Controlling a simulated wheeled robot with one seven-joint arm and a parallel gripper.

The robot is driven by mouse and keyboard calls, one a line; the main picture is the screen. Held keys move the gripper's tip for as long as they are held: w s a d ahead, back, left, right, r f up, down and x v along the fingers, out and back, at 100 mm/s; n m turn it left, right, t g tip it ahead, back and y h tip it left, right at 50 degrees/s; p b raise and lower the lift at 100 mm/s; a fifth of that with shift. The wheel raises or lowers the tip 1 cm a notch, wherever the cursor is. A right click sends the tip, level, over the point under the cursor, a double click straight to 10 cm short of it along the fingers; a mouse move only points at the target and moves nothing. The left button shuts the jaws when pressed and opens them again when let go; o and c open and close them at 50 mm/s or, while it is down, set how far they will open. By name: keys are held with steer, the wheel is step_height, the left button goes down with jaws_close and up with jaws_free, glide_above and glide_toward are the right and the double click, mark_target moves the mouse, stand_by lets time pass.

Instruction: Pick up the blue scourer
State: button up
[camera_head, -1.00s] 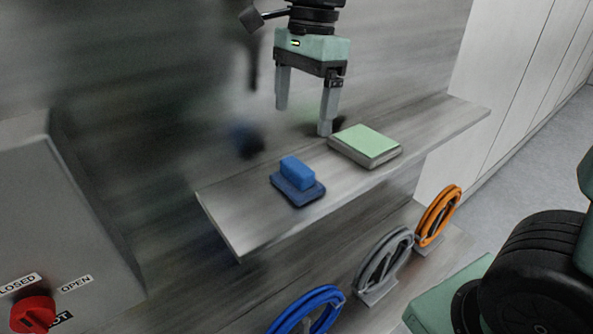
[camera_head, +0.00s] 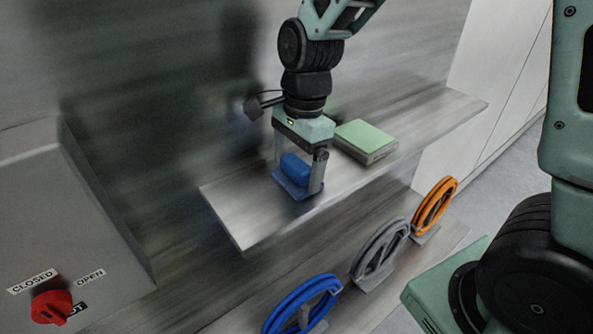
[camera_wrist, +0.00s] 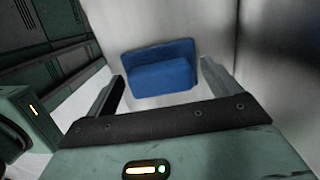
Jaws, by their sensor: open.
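The blue scourer (camera_head: 295,168) is a blue block on a darker blue flat base (camera_head: 290,187), near the left part of the grey shelf. In the wrist view the blue scourer (camera_wrist: 162,74) lies ahead, between and slightly beyond the two fingers. My gripper (camera_head: 297,180) is over it, pointing down, with one finger on each side. The jaws are open, with gaps to the scourer in the wrist view. Whether a finger touches it in the head view I cannot tell.
A green-topped pad (camera_head: 365,138) sits on the shelf (camera_head: 240,210) right of my gripper. Blue (camera_head: 303,305), grey (camera_head: 380,250) and orange (camera_head: 435,205) ring-shaped items stand on a lower shelf. A grey box with a red knob (camera_head: 52,307) is at left.

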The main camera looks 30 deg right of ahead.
mark_target(297, 162)
steer(key=c, duration=1.1)
steer(key=shift+r, duration=0.1)
step_height(297, 162, up, 10)
steer(key=shift+f+b, duration=0.1)
steer(key=shift+b, duration=0.95)
steer(key=o, duration=0.4)
steer(key=shift+c, duration=1.3)
